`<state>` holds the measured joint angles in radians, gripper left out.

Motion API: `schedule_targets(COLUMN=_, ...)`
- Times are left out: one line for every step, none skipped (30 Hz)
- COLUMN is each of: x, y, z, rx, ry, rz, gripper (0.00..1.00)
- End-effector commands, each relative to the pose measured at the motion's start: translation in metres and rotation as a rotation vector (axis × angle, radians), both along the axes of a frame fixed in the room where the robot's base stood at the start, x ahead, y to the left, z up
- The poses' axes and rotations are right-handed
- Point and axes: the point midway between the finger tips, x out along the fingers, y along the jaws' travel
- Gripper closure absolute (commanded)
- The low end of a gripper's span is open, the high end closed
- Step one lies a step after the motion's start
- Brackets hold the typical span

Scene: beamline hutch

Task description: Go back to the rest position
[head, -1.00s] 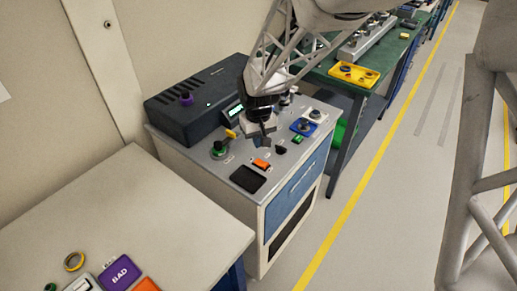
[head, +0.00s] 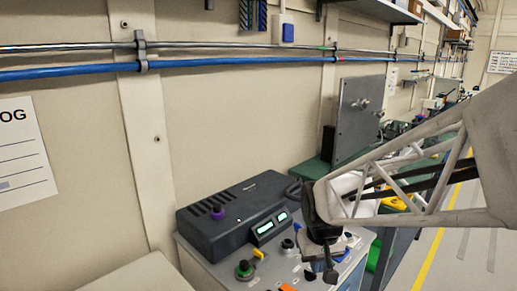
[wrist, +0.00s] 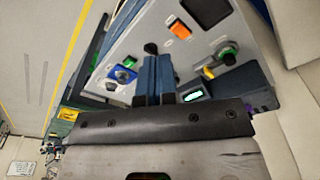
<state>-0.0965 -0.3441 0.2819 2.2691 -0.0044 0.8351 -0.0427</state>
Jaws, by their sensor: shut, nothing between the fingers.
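My gripper (head: 329,270) hangs at the end of my arm, above the right part of the grey control cabinet top (head: 222,274) in the head view. In the wrist view my gripper (wrist: 152,62) points at the same panel; its two fingers are together with nothing between them. I cannot judge the exact gap to the panel. The panel carries a green knob (head: 244,269), an orange button (wrist: 180,29) and a blue-based knob (wrist: 122,75).
A dark instrument box (head: 232,215) with lit displays and a purple knob stands at the back of the cabinet. A blue pipe (head: 230,62) runs along the wall. A green bench (head: 312,168) stands behind my arm. The floor with its yellow line (head: 428,257) is clear at right.

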Motion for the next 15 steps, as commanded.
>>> schedule_targets(x=-0.011, y=-0.005, z=0.008, rx=0.001, ry=-0.013, rz=-0.012, gripper=1.00)
schedule_targets(x=-0.018, y=-0.008, z=0.013, rx=0.002, ry=-0.019, rz=-0.019, gripper=1.00)
schedule_targets(x=-0.026, y=-0.011, z=0.018, rx=0.002, ry=-0.025, rz=-0.027, gripper=1.00)
schedule_targets(x=-0.033, y=-0.013, z=0.022, rx=0.003, ry=-0.030, rz=-0.034, gripper=1.00)
schedule_targets(x=-0.040, y=-0.015, z=0.026, rx=0.003, ry=-0.035, rz=-0.041, gripper=1.00)
schedule_targets(x=-0.049, y=-0.018, z=0.030, rx=0.004, ry=-0.043, rz=-0.050, gripper=1.00)
schedule_targets(x=-0.056, y=-0.021, z=0.033, rx=0.004, ry=-0.048, rz=-0.056, gripper=1.00)
schedule_targets(x=-0.062, y=-0.023, z=0.037, rx=0.005, ry=-0.054, rz=-0.063, gripper=1.00)
schedule_targets(x=-0.071, y=-0.026, z=0.041, rx=0.006, ry=-0.061, rz=-0.071, gripper=1.00)
schedule_targets(x=-0.078, y=-0.028, z=0.043, rx=0.006, ry=-0.066, rz=-0.077, gripper=1.00)
schedule_targets(x=-0.085, y=-0.029, z=0.046, rx=0.006, ry=-0.071, rz=-0.083, gripper=1.00)
schedule_targets(x=-0.094, y=-0.032, z=0.049, rx=0.006, ry=-0.079, rz=-0.092, gripper=1.00)
schedule_targets(x=-0.101, y=-0.034, z=0.052, rx=0.007, ry=-0.085, rz=-0.099, gripper=1.00)
schedule_targets(x=-0.108, y=-0.036, z=0.053, rx=0.007, ry=-0.090, rz=-0.106, gripper=1.00)
schedule_targets(x=-0.116, y=-0.038, z=0.056, rx=0.008, ry=-0.097, rz=-0.114, gripper=1.00)
